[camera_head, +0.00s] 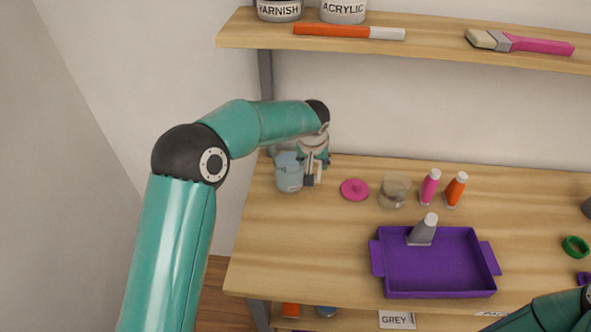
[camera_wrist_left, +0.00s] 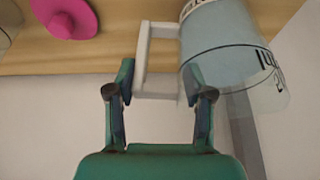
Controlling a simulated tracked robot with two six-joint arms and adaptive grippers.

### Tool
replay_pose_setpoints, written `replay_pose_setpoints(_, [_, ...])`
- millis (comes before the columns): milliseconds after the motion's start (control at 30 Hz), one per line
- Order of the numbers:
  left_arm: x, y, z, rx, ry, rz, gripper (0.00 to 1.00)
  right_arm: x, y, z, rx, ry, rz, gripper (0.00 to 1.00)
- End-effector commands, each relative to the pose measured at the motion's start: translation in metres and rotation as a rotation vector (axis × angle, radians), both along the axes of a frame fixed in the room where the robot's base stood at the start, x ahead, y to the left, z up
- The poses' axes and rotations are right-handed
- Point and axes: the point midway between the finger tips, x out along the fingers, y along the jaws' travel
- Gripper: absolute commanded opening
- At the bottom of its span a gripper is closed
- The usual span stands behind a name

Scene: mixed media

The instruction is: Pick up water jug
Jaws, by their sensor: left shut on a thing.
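The water jug (camera_head: 288,174) is pale blue and see-through, with dark markings and a white handle. It is upright at the back left corner of the wooden table; I cannot tell whether its base touches the top. In the left wrist view the jug (camera_wrist_left: 228,50) fills the upper right, its handle between my fingers. My left gripper (camera_head: 314,176) is at the jug's right side, shut on the handle; its two fingers (camera_wrist_left: 160,95) also show in the left wrist view. My right gripper is out of view; only part of that arm shows at the lower right.
Right of the jug are a pink lid (camera_head: 355,189), a glass jar (camera_head: 394,191) and pink (camera_head: 430,187) and orange (camera_head: 455,189) bottles. A purple tray (camera_head: 440,275) holds a grey bottle (camera_head: 423,231). A shelf (camera_head: 430,46) with cans and brushes hangs above. The table's front left is clear.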

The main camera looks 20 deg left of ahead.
Motion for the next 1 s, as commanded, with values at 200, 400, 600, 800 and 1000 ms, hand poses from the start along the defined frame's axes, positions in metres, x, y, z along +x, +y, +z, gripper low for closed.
replay_pose_setpoints(200, [0.0,-0.001,0.001,0.0,-0.002,-0.001,0.0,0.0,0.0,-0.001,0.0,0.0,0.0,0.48])
replay_pose_setpoints(400, [-0.002,-0.002,0.005,0.0,-0.004,-0.001,0.0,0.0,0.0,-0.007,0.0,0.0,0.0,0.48])
replay_pose_setpoints(600, [-0.002,-0.002,0.026,0.0,-0.007,-0.001,0.0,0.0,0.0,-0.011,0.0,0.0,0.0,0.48])
replay_pose_setpoints(800, [-0.002,-0.003,0.056,-0.001,-0.008,-0.001,0.0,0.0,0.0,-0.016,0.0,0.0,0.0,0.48])
replay_pose_setpoints(1000, [-0.017,-0.007,0.069,0.0,-0.002,-0.004,0.0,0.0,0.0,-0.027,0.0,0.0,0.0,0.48])
